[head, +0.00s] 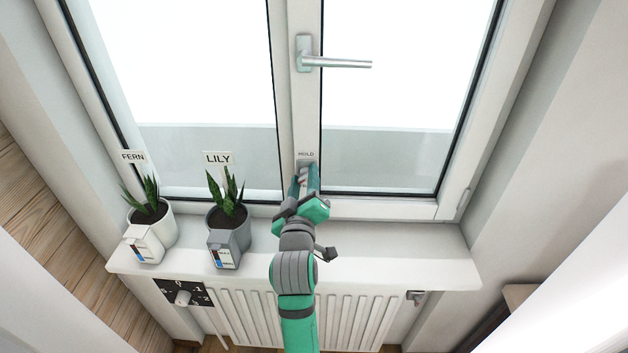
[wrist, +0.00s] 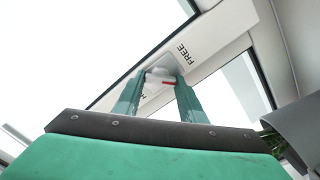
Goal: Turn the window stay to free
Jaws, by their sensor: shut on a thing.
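The window stay (head: 305,163) is a small grey fitting low on the white frame between the two panes, under a HOLD label (head: 306,154). In the wrist view the stay (wrist: 165,66) shows pale grey between my fingertips, with a small red mark. A FREE label (wrist: 184,55) is on the frame beside it; another label on the other side is partly hidden by a finger. My gripper (head: 306,184) is shut on the stay, and its fingers (wrist: 161,82) stand on either side of it. The stay's exact angle is hard to tell.
The window handle (head: 337,63) points right, well above my gripper. On the sill (head: 400,255) stand a white pot labelled FERN (head: 153,240) and a grey pot labelled LILY (head: 229,242), left of my arm. A radiator (head: 345,315) is below. The sill's right part is clear.

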